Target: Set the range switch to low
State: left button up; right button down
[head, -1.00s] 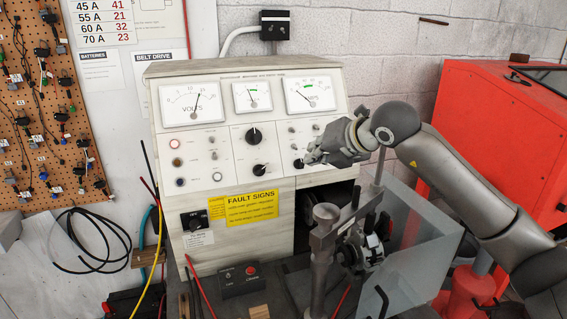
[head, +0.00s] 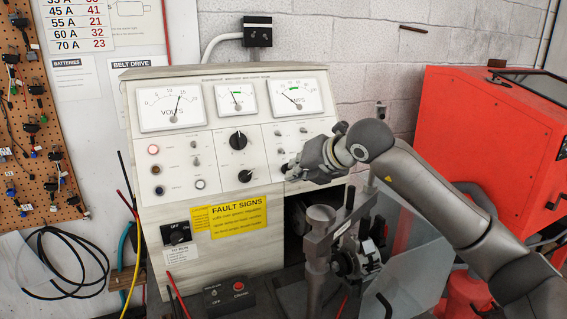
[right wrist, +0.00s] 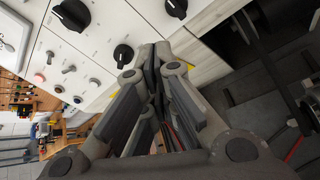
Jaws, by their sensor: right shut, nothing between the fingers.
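The test bench's white control panel (head: 215,186) shows black rotary knobs: an upper one (head: 238,140), a lower one (head: 245,175) and a right one (head: 284,168). Small toggles are also on it. The labels are too small to read, so I cannot tell which is the range switch or its setting. My right gripper (head: 291,174) is shut and empty in front of the panel's right section, close to the right knob. In the right wrist view the shut fingertips (right wrist: 155,53) appear between the lower knob (right wrist: 123,54) and the right knob (right wrist: 176,8). Contact cannot be told. My left gripper is out of view.
A clamp stand (head: 318,235) and a clear shield (head: 412,265) stand below my right arm. A red cabinet (head: 480,140) is at the right. A small switch box (head: 229,297) sits in front of the bench. Yellow fault-sign labels (head: 238,215) are on the panel.

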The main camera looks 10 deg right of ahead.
aim_at(274, 169)
jog(key=p+x, duration=0.3)
jog(key=x, duration=0.5)
jog(key=shift+w+a+f+p, duration=0.1)
jog(key=shift+w+a+p, duration=0.1)
jog(key=shift+w+p, duration=0.15)
jog(key=shift+w+d+r+p, duration=0.25)
jog(key=shift+w+r+p, duration=0.1)
jog(key=shift+r+p, duration=0.15)
jog(key=shift+w+d+r+p, duration=0.3)
jog(key=shift+w+r+p, duration=0.1)
jog(key=shift+r+p, duration=0.05)
jog(key=shift+w+d+r+p, duration=0.1)
jog(key=shift+d+r+p, duration=0.2)
jog(key=shift+d+r, duration=0.1)
jog(key=shift+w, duration=0.1)
